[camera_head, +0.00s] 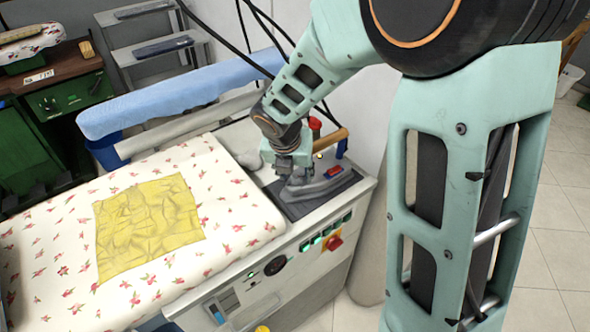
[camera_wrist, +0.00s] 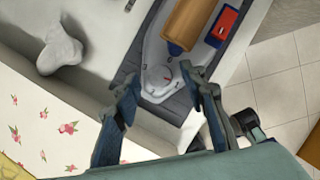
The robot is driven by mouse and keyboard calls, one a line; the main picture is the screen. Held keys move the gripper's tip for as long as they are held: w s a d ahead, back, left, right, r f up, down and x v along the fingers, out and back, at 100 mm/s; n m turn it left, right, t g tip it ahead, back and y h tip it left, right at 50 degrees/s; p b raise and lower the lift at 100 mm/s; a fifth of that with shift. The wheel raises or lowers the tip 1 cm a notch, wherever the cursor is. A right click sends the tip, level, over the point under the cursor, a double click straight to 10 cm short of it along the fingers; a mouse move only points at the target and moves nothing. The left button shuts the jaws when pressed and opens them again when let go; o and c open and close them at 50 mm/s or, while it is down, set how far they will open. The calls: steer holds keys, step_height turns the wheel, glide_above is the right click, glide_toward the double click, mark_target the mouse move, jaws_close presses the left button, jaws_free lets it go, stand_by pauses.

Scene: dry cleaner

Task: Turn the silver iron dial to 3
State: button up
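The silver iron (camera_head: 322,186) rests on a dark pad at the right end of the ironing station. My gripper (camera_wrist: 160,76) is open, with one finger to the left of the dial and one to the right. Gaps show between the fingers and the dial. In the head view my gripper (camera_head: 285,168) hangs over the iron's left end and hides the dial. The wooden handle (camera_wrist: 188,26) lies just beyond the dial.
A red switch in a blue frame (camera_wrist: 222,24) sits beside the handle. The dark pad (camera_head: 292,211) lies under the iron. A white crumpled object (camera_wrist: 59,49) is to the left. A yellow cloth (camera_head: 148,224) lies on the floral ironing board (camera_head: 237,212).

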steer(key=shift+w+f, duration=0.1)
steer(key=shift+f, duration=0.15)
jaws_close()
